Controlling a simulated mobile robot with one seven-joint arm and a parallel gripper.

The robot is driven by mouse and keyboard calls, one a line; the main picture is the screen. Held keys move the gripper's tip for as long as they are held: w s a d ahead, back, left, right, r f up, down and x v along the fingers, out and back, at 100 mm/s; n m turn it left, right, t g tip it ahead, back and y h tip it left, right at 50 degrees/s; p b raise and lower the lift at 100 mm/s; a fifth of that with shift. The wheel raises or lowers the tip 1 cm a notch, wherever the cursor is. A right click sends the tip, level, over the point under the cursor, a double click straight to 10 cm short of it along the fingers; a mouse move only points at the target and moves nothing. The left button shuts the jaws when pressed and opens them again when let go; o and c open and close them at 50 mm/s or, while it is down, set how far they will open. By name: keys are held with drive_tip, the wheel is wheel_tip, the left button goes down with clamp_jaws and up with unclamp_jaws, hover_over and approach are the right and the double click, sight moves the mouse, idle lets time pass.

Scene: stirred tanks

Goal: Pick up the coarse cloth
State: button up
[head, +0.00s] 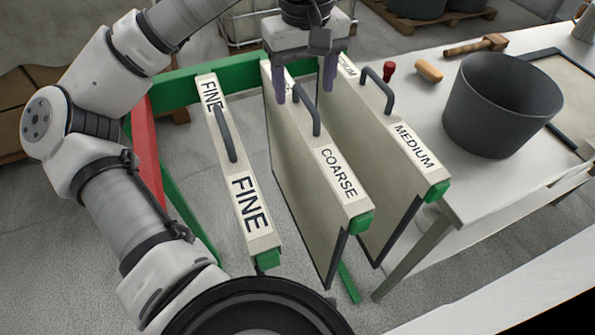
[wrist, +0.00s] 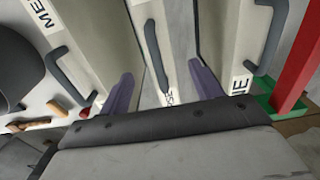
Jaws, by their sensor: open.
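The coarse cloth is a pale upright framed panel (head: 341,178) with COARSE on its top bar, in the middle of three hanging panels. A dark grey handle (head: 313,112) arches from that bar. My gripper (head: 305,84) is open and empty over the bar's far part, one finger towards each side. In the wrist view, the handle (wrist: 151,50) runs between the line of the two spread fingers (wrist: 163,88); I see no contact. Part of the lettering is hidden by the gripper.
The FINE panel (head: 242,195) hangs to the left and the MEDIUM panel (head: 409,138) close on the right, each with a handle. A green rack rail (head: 180,84) runs behind. The white table (head: 490,185) on the right holds a dark bucket (head: 502,105), a mallet (head: 476,45) and small tools.

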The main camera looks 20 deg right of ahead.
sight(304, 115)
drive_tip(key=f, duration=0.2)
drive_tip(key=f+p, duration=0.1)
drive_tip(key=f, duration=0.2)
drive_tip(key=f+p, duration=0.1)
drive_tip(key=f, duration=0.2)
drive_tip(key=shift+w+d, duration=0.1)
drive_tip(key=shift+w, duration=0.15)
clamp_jaws()
